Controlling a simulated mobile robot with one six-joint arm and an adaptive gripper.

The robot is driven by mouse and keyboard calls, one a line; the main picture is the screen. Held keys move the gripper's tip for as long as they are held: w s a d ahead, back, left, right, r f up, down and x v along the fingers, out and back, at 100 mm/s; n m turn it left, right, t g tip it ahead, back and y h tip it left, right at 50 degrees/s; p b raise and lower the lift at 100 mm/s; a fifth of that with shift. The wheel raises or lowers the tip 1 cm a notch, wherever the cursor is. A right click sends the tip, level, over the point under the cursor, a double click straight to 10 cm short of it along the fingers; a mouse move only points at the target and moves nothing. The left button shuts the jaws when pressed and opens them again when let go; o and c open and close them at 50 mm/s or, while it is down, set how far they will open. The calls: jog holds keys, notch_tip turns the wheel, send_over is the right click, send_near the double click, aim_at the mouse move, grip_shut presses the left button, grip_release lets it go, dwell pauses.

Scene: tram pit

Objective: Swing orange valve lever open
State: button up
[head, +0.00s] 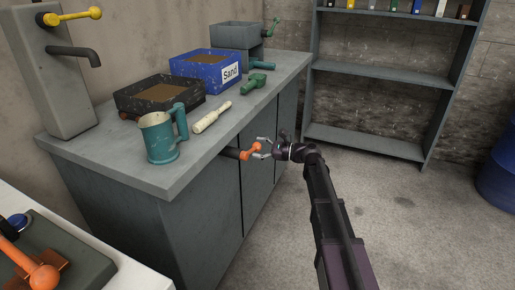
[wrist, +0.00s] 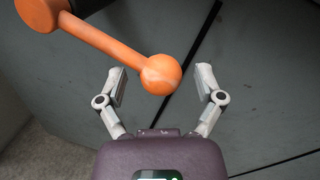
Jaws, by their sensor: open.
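The orange valve lever (head: 250,151) sticks out from the front of the grey cabinet, just under the counter edge, on a dark pipe stub (head: 230,153). In the wrist view the lever's rod (wrist: 108,42) slants from its hub at the upper left down to a round ball end (wrist: 160,74). My gripper (head: 266,148) is at the lever's ball end. In the wrist view my gripper (wrist: 162,85) is open, with one finger on each side of the ball. Gaps show between the ball and both fingers.
The counter (head: 185,164) above holds a teal mug (head: 158,138), a rolling-pin-like tool (head: 212,117), a black tray (head: 130,98), a blue sand box (head: 190,68) and a green tool (head: 252,84). Another orange lever (head: 42,277) is at the lower left. The floor (head: 400,225) at right is clear.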

jog(key=shift+a, duration=0.2)
grip_shut()
dwell(0.3)
jog(key=shift+a, duration=0.2)
